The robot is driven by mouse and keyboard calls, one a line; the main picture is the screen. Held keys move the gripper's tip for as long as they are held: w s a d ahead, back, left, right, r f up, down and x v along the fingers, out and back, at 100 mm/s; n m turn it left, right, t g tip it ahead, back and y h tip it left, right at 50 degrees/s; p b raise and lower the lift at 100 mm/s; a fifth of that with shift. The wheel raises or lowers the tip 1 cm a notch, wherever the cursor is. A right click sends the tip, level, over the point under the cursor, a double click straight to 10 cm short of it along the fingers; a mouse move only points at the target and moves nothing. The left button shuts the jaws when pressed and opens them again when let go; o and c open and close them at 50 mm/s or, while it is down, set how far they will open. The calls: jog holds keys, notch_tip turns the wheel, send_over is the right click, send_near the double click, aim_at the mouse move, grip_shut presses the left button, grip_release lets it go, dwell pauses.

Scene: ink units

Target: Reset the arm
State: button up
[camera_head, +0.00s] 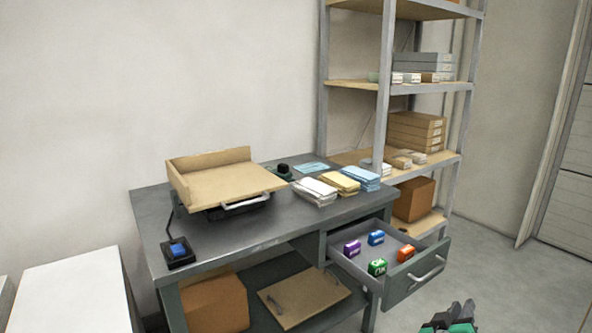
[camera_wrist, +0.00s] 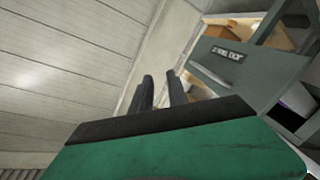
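My gripper (camera_head: 461,309) shows at the bottom edge of the head view, low and in front of the open drawer (camera_head: 402,285). Only its green and black end is in that view; most of the arm is out of frame. In the wrist view my gripper (camera_wrist: 160,78) has two dark fingers with a gap between them and nothing held. The drawer front (camera_wrist: 245,66) with a dark label lies beyond them to the right, apart from the fingers.
The drawer holds purple (camera_head: 352,248), blue (camera_head: 376,238), green (camera_head: 377,267) and orange (camera_head: 406,253) ink units. The desk (camera_head: 240,234) bears a wooden tray (camera_head: 225,180), paper stacks and a blue button box (camera_head: 178,252). A shelf rack (camera_head: 382,100) stands behind. Floor at right is clear.

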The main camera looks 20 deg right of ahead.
jog(key=w+a+r+g+y+p, duration=0.1)
jog(key=w+a+r+y+p, duration=0.1)
jog(key=a+r+y+p, duration=0.35)
jog(key=w+a+r+g+y+p, duration=0.1)
jog(key=w+a+r+y+p, duration=0.2)
jog(key=a+r+p, duration=0.5)
jog(key=s+a+r+n+g+y+p, duration=0.1)
jog(key=s+a+r+y+p, duration=0.1)
jog(key=a, duration=0.5)
jog(key=s+a+r+n+g+y+p, duration=0.1)
jog(key=s+a+r+p, duration=0.2)
jog(key=a, duration=0.4)
jog(key=s+a+r+n+g+y+p, duration=0.1)
jog(key=s+a+p, duration=0.3)
jog(key=a, duration=0.4)
jog(key=shift+r+n+g+y+p, duration=0.45)
jog(key=shift+r+y+p, duration=0.2)
jog(key=shift+y, duration=0.2)
jog(key=shift+d, duration=0.1)
